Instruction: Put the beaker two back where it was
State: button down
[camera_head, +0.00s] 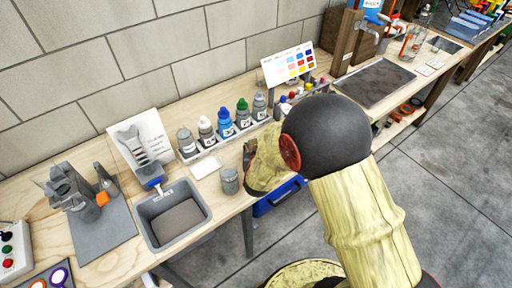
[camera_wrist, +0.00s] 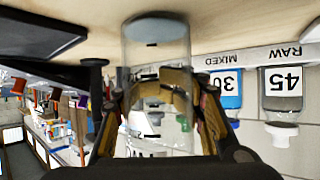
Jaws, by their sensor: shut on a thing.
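A clear glass beaker (camera_wrist: 155,65) is between the fingers of my gripper (camera_wrist: 160,95), which is shut on it in the wrist view. That view is upside down, so the beaker's lower end shows at the top, close to the tabletop; I cannot tell whether it touches. In the head view my gripper (camera_head: 250,153) is over the bench's front part, and the arm hides most of it and the held beaker. A small grey-looking glass vessel (camera_head: 229,181) stands on the bench just left of the gripper; I cannot tell its number.
A row of capped bottles (camera_head: 226,124) stands behind the gripper, with a white card (camera_head: 205,167) in front. A grey basin (camera_head: 174,213) is to the left. A colour chart (camera_head: 288,66) and small coloured-top items (camera_head: 293,96) are behind and right. A dark mat (camera_head: 377,82) lies farther right.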

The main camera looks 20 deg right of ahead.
jog(key=shift+r, duration=0.15)
jog(key=shift+f, duration=0.25)
jog(key=c, duration=1.1)
grip_release()
jog(key=shift+r, duration=0.1)
